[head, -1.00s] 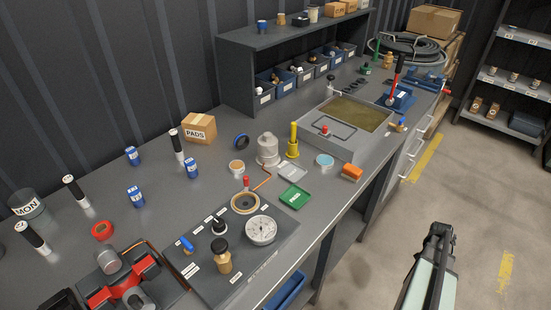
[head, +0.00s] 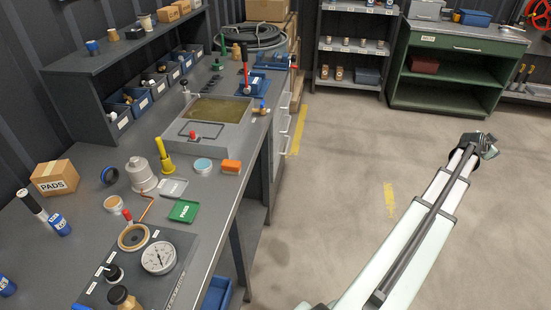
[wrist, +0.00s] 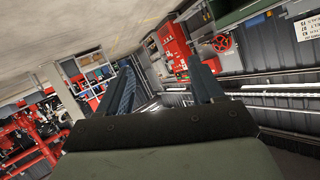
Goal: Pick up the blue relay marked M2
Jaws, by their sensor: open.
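One blue relay (head: 60,225) is beside a black-and-white cylinder. The other blue relay (head: 6,286) is cut by the left edge. Their markings are too small to read, so I cannot tell which is M2. My gripper (head: 484,146) is far to the right, over the open floor, away from the bench. In the wrist view my gripper (wrist: 163,88) has its fingers apart with nothing between them.
A green cabinet (head: 450,70) stands at the back. The floor between bench and arm is clear.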

